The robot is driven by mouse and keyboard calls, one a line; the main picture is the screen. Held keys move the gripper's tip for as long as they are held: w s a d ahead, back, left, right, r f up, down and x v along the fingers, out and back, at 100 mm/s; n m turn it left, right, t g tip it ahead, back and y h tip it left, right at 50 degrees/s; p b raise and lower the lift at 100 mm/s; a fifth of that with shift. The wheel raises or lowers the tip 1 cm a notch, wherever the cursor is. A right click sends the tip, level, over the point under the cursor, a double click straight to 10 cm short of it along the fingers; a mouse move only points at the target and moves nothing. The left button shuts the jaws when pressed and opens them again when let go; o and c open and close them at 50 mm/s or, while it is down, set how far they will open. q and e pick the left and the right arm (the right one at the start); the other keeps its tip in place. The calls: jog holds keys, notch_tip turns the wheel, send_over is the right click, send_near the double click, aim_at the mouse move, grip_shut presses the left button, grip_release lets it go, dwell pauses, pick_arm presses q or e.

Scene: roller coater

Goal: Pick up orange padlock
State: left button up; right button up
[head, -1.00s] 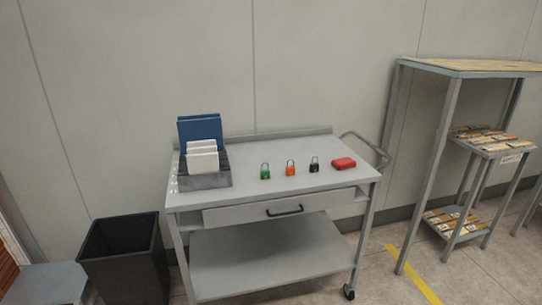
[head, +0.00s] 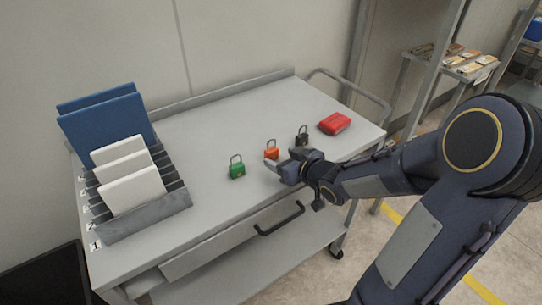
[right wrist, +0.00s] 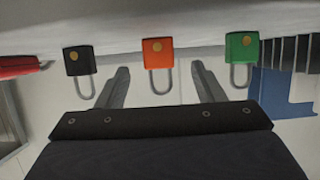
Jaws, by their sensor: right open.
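The orange padlock (head: 271,153) stands upright on the grey cart top (head: 208,140), between a green padlock (head: 237,170) and a black padlock (head: 302,138). My right gripper (head: 272,172) is just in front of the orange padlock, low over the cart top. In the right wrist view, which is upside down, the orange padlock (right wrist: 158,54) sits between the lines of the two open fingers (right wrist: 157,80), ahead of their tips. Nothing is held. The green padlock (right wrist: 241,48) and black padlock (right wrist: 79,60) lie outside the fingers. My left gripper is not in view.
A red case (head: 335,123) lies right of the black padlock. A grey rack (head: 150,216) with white and blue panels stands at the cart's left. The drawer handle (head: 280,219) sticks out at the front. The cart top behind the padlocks is clear.

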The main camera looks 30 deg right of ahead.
aim_at(274, 152)
jog(key=x, duration=0.7)
jog(key=shift+w+r, duration=0.1)
jog(key=shift+w, duration=0.2)
jog(key=shift+d, duration=0.1)
jog(key=c, duration=1)
jog(key=shift+c, duration=0.6)
jog(key=shift+r, duration=0.15)
